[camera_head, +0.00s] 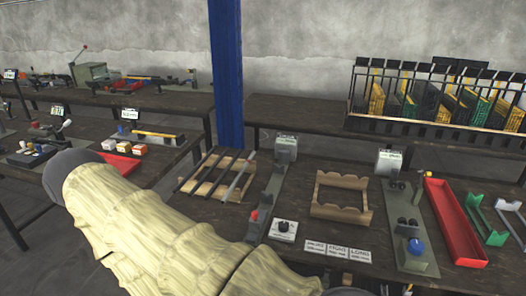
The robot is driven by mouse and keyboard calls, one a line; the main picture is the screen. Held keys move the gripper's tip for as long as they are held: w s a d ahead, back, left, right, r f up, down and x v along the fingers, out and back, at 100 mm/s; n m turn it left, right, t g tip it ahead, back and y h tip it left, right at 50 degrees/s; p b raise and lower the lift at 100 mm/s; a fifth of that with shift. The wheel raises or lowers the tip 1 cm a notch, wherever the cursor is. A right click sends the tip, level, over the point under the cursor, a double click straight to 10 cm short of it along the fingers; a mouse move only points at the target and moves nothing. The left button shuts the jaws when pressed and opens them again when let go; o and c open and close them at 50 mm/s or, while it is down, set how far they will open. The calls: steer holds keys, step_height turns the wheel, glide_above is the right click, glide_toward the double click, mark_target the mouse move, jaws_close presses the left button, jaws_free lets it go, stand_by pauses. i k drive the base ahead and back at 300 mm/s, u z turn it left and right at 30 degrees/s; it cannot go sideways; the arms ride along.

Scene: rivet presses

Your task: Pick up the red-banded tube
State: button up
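No red band can be made out on any tube at this size. Several thin tubes lie across a wooden slatted rack (214,192) on the bench, left of centre. Two or more are dark, and one grey tube (238,178) lies on the rack's right side. The near part of the rack is close to my arm's beige sleeve. My arm (150,225) crosses the lower left of the view and hides part of the bench. My gripper is not in view, so its state and contents do not show.
An empty wooden cradle (341,211) sits mid-bench. Long grey fixtures (272,190) and (410,225) flank it. A red tray (452,225) and a green bracket (485,222) lie at right. A blue post (227,75) stands behind. A wire rack (425,124) holds panels at the back.

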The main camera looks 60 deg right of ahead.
mark_target(232, 185)
steer(key=z, duration=0.85)
steer(key=i, duration=0.85)
steer(key=z, duration=1.05)
steer(key=i, duration=0.2)
steer(key=z, duration=3.3)
steer(key=k, duration=2.15)
steer(key=u, duration=2.1)
